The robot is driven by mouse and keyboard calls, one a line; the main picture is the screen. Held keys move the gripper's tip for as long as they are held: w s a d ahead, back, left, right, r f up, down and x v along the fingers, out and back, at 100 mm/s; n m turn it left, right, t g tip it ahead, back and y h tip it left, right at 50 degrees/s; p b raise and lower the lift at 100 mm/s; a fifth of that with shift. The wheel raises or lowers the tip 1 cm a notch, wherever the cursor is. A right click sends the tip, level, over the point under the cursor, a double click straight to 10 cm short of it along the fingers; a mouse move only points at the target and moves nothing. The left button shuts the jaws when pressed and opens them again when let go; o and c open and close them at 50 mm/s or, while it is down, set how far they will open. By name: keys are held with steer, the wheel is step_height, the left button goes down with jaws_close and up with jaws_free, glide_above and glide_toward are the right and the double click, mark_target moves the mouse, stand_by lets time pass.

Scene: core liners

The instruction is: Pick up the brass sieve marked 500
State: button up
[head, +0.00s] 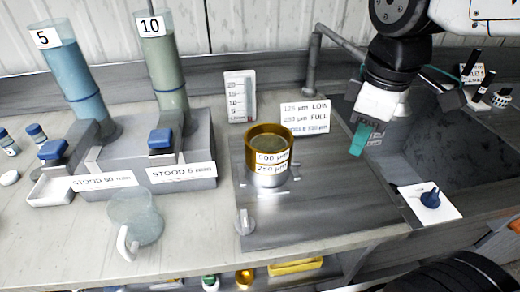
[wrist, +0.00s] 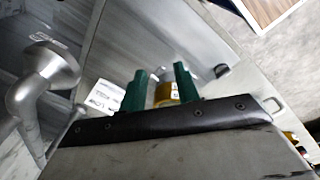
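The brass sieve marked 500 µm (head: 249,151) is the upper one of a round stack on the grey plate, with greyish-brown material inside its rim. The sieve labelled 250 µm (head: 271,168) is directly under it.
A sign card (head: 305,117) stands behind the stack, near a grey tap pipe (head: 313,65). A sink (head: 440,150) is at the right. Tall cylinders 5 (head: 73,75) and 10 (head: 162,75) and a clear jug (head: 145,222) are left. The plate right of the stack is clear.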

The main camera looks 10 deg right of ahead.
steer(key=w+a+n, duration=0.8)
steer(key=n, duration=1.6)
glide_toward(269, 145)
steer(key=a, duration=0.5)
steer(key=f, duration=0.4)
steer(key=w+f, duration=0.1)
steer(key=f, duration=0.1)
steer(key=shift+w+a+f, duration=0.1)
steer(key=shift+a+f, duration=0.05)
steer(key=shift+f, duration=0.15)
steer(key=shift+c, duration=0.3)
jaws_close()
